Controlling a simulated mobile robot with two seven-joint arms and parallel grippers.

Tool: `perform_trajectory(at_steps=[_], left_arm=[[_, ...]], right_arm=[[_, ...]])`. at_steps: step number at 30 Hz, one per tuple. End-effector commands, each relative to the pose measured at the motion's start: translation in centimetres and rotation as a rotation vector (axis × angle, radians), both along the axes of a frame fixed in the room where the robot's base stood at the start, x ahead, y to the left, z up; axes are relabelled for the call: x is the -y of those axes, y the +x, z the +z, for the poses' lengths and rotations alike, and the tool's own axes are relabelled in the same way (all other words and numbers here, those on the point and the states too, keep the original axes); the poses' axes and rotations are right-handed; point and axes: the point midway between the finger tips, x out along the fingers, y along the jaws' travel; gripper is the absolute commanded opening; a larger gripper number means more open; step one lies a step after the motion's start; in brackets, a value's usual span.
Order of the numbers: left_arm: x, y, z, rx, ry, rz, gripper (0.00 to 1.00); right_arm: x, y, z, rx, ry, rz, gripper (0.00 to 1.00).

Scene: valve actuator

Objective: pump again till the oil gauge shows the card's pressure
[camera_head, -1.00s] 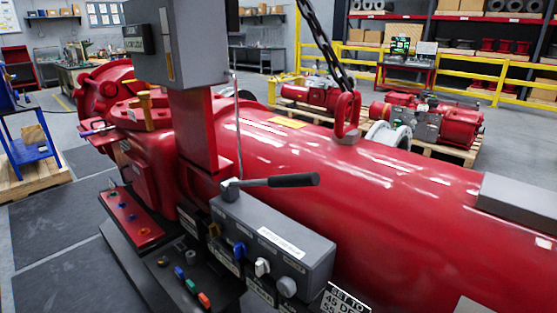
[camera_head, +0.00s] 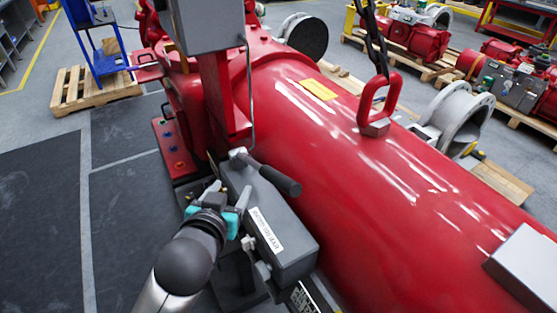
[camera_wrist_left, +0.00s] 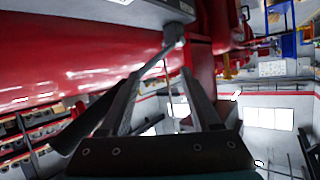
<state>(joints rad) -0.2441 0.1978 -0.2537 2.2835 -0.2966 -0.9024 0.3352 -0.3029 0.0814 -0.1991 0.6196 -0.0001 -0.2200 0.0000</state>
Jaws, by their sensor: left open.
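The hand pump (camera_head: 285,230) is a grey box with a white label on the side of the big red cylinder. Its lever (camera_head: 280,180) has a thick dark grip and slants down to the right from a pivot at the box's far end. My left gripper (camera_head: 228,187) is open, beside the box and left of the lever. In the left wrist view the lever's grip (camera_wrist_left: 85,125) runs past the left finger; I cannot tell whether they touch. I cannot make out the oil gauge. My right gripper is out of view.
The red column (camera_head: 228,110) with a grey box on top stands just beyond the pump. A red button panel (camera_head: 172,150) is left of it. A lifting eye with chain (camera_head: 378,105) rises from the red cylinder (camera_head: 340,180).

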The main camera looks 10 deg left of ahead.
Motion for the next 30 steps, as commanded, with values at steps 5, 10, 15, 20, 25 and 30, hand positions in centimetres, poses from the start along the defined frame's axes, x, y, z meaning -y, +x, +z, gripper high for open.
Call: perform_trajectory(at_steps=[5, 10, 15, 20, 25, 30], left_arm=[[2.2, 3.7, 9.0, 0.329, -0.031, -0.067, 0.64], [5.8, 5.0, 18.1, 0.667, -0.057, -0.213, 0.64], [11.3, 2.9, 26.7, 1.0, -0.063, -0.475, 0.64], [16.8, -1.4, 31.3, 1.226, -0.018, -0.809, 0.64], [21.7, -6.4, 31.7, 1.326, 0.102, -1.216, 0.64], [24.4, -9.7, 28.3, 1.249, 0.307, -1.621, 0.64]], right_arm=[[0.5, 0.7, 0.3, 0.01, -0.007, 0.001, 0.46], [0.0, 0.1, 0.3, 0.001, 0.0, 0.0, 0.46], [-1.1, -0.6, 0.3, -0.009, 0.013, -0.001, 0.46], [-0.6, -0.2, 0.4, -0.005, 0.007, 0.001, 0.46], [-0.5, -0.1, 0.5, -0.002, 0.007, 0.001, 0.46], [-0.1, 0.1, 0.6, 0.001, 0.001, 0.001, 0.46]])
